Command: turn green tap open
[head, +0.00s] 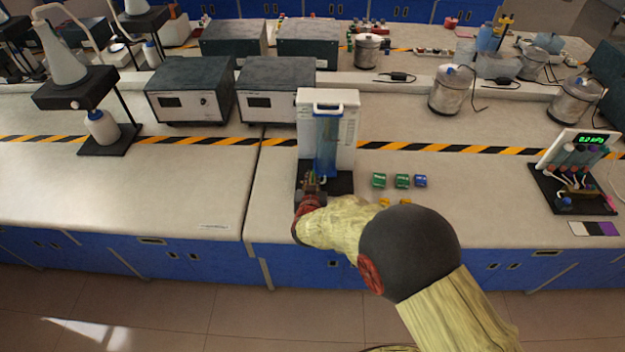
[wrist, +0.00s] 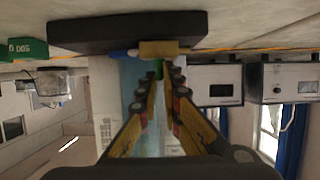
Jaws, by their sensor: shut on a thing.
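A white upright apparatus with a blue column (head: 327,140) stands on a black base (head: 343,183) at the middle of the bench in the head view. My gripper (head: 312,184) is at the lower left front of this apparatus. In the wrist view, which looks upside down, my gripper (wrist: 160,88) has its fingers close together around a small green part, the green tap (wrist: 158,68). Most of the tap is hidden by the fingers. A brass-coloured block (wrist: 158,48) and a blue part (wrist: 122,54) sit just beyond the fingertips. The tap's angle cannot be told.
Small green boxes (head: 379,180) and a blue box (head: 420,181) lie right of the apparatus. A display stand with tubes (head: 578,165) is at the far right. Grey instrument boxes (head: 277,92) stand behind.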

